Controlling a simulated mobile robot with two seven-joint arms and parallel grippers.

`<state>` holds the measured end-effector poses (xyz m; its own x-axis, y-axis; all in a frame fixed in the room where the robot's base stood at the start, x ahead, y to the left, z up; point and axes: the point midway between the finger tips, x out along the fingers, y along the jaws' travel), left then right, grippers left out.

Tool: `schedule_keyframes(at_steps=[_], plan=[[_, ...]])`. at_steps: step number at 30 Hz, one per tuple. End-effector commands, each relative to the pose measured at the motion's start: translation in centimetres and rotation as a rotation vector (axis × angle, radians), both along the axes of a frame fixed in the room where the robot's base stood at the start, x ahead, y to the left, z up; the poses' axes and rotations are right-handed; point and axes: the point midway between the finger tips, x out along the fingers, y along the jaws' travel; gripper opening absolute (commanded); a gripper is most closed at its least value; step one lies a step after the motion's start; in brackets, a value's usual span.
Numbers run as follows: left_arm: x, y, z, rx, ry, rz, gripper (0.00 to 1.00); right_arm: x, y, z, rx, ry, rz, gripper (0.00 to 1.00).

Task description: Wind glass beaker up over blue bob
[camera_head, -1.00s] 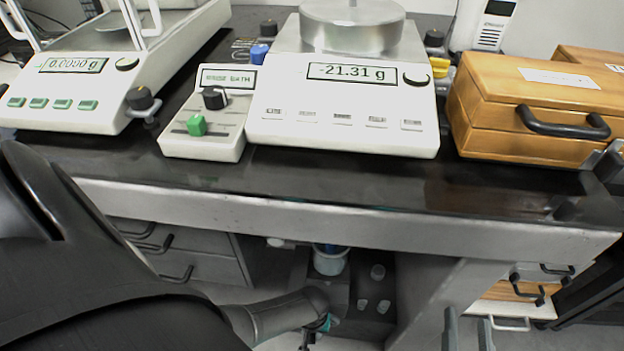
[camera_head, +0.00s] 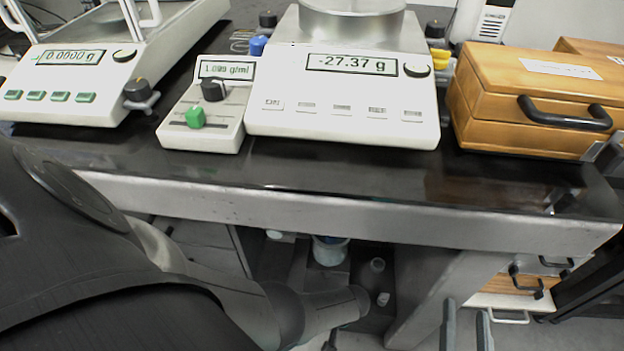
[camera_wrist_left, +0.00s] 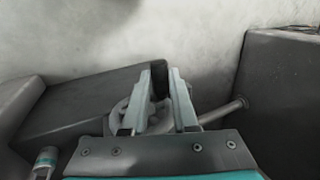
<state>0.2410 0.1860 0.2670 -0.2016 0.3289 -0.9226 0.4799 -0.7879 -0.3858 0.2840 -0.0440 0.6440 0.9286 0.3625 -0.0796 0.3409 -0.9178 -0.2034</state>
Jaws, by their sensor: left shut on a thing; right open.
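The glass beaker (camera_head: 329,254) stands below the bench in the knee space in the head view, small and partly shaded. A bit of the blue bob (camera_head: 328,239) shows at its mouth; how deep it sits in the beaker I cannot tell. My left arm hides the area in front and below. In the left wrist view my left gripper (camera_wrist_left: 161,82) is shut on a dark upright knob (camera_wrist_left: 160,84), beside a grey round part. My right gripper (camera_head: 467,318) is open and empty at the lower right of the head view, apart from everything.
The balance (camera_head: 342,115) on the bench reads -27.37 g. A small box (camera_head: 207,118) with a green slider reads about 1.099 g/ml. Another balance (camera_head: 75,90) stands left, a wooden case (camera_head: 530,95) right. The bench's front edge (camera_head: 340,215) overhangs the knee space.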

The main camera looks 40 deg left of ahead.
Motion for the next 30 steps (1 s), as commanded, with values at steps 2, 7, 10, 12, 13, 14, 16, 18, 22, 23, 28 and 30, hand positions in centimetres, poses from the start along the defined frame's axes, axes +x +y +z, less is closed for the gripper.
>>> schedule_keyframes(at_steps=[2, 7, 10, 12, 13, 14, 16, 18, 22, 23, 28, 30], plan=[[0.08, -0.03, 0.04, 0.010, 0.007, -0.001, 0.00, -0.05, 0.03, 0.02, 0.005, -0.007, -0.001, 0.50], [0.06, -0.07, 0.08, 0.025, 0.016, 0.000, 0.00, -0.05, 0.03, 0.17, 0.010, -0.016, -0.002, 0.50], [0.02, -0.03, 0.08, 0.030, 0.020, 0.000, 0.00, -0.07, 0.05, 0.17, 0.012, -0.019, -0.003, 0.50], [0.02, -0.02, 0.09, 0.033, 0.020, 0.000, 0.00, -0.08, 0.05, 0.16, 0.013, -0.021, -0.003, 0.50], [0.02, -0.01, 0.08, 0.033, 0.020, 0.000, 0.00, -0.08, 0.05, 0.15, 0.014, -0.020, -0.003, 0.50], [0.01, 0.00, 0.09, 0.034, 0.021, 0.000, 0.00, -0.10, 0.06, 0.16, 0.015, -0.021, -0.003, 0.50], [0.01, 0.01, 0.09, 0.035, 0.022, -0.001, 0.00, -0.12, 0.06, 0.16, 0.015, -0.022, -0.003, 0.50], [0.00, 0.01, 0.08, 0.035, 0.022, -0.001, 0.00, -0.14, 0.07, 0.16, 0.016, -0.022, -0.003, 0.50], [0.00, 0.02, 0.08, 0.035, 0.022, -0.001, 0.00, -0.17, 0.08, 0.14, 0.015, -0.021, -0.003, 0.50], [0.00, 0.02, 0.08, 0.035, 0.022, -0.001, 0.00, -0.17, 0.08, 0.13, 0.015, -0.021, -0.003, 0.50], [0.00, 0.02, 0.08, 0.035, 0.021, 0.000, 0.38, -0.19, 0.10, 0.11, 0.015, -0.020, -0.003, 0.50], [-0.01, 0.02, 0.08, 0.035, 0.021, 0.000, 0.46, -0.21, 0.10, 0.08, 0.015, -0.019, -0.001, 0.50]])
